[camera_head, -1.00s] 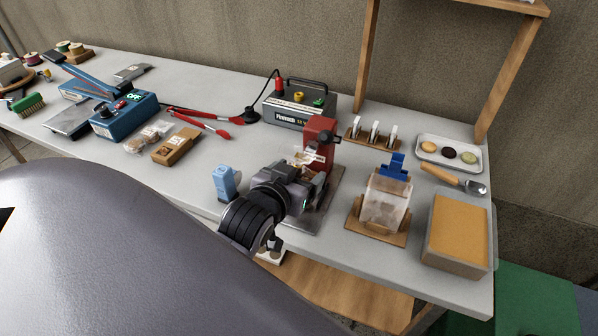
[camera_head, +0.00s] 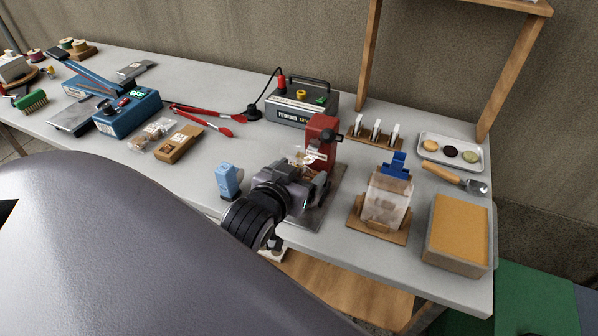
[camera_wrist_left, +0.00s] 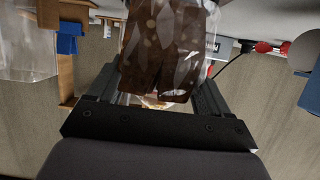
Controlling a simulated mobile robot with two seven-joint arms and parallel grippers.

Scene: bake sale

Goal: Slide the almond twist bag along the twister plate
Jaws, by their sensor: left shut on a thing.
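My left gripper (camera_head: 300,184) is over the grey twister plate (camera_head: 331,187), in front of the red twister (camera_head: 323,133). It is shut on the almond twist bag (camera_head: 297,158), a clear bag whose upper part shows behind the gripper beside the red twister. In the left wrist view the bag (camera_wrist_left: 168,45), clear with brown contents, fills the space between the fingers. My gripper hides much of the bag and part of the plate in the head view. Whether the bag touches the plate, I cannot tell. My right gripper is not in view.
A light-blue object (camera_head: 228,181) stands close left of my gripper. A clear bag with a blue clip (camera_head: 397,167) stands on a wooden stand to the right. A black-and-grey power unit (camera_head: 300,100) is behind the twister.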

